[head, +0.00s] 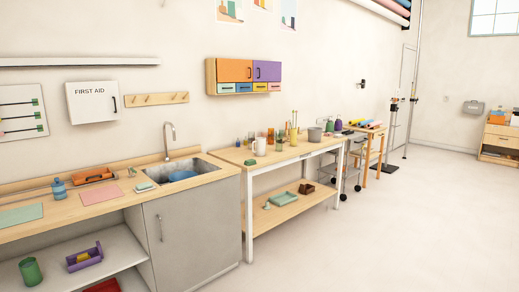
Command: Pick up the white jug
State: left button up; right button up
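A small white vessel (260,146), which looks like the white jug, stands upright on the wooden worktable (290,151), toward its left half. It is some distance away, and at this size I cannot make out a handle or spout. Coloured bottles and glassware stand close behind it and to its right. Neither of my grippers shows in the head view.
A grey pot (315,134) stands farther right on the worktable. A counter with a sink (190,172) adjoins on the left. The worktable's lower shelf holds a green tray (284,198). A wheeled cart (351,178) stands beyond. The floor (400,235) in front is clear.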

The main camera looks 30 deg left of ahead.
aim_at(261, 142)
jog(key=i+u, duration=0.3)
jog(key=i, duration=2.45)
